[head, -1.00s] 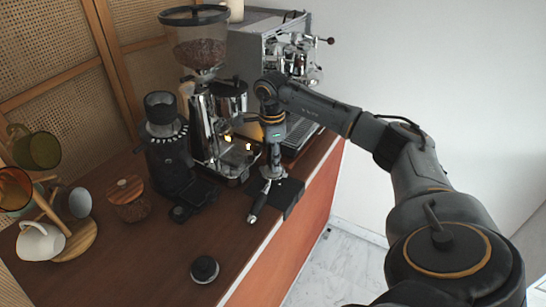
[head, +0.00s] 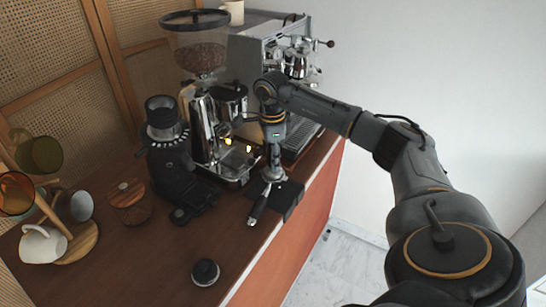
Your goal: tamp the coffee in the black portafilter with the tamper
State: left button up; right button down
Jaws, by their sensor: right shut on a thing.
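The black portafilter (head: 258,206) rests on a black tamping stand (head: 289,197) at the counter's right edge, with its handle pointing toward the front. My right gripper (head: 272,158) points down directly above the portafilter's basket. It is shut on the tamper (head: 271,173), of which only a silvery lower part shows below the fingers. The tamper's base is at the basket, but I cannot tell how deep it sits. The coffee inside is hidden. My left gripper is not in view.
A grinder (head: 198,95) and an espresso machine (head: 270,50) stand behind. A smaller black grinder (head: 168,150), a wooden-lidded jar (head: 130,202) and a cup rack (head: 78,244) are to the left. A round black tool (head: 205,272) lies in front on otherwise clear counter.

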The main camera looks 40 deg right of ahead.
jog(key=shift+r+p, duration=0.45)
jog(key=shift+r, duration=0.3)
jog(key=shift+r, duration=0.15)
notch_tip(320, 180, up, 5)
jog(key=p, duration=0.4)
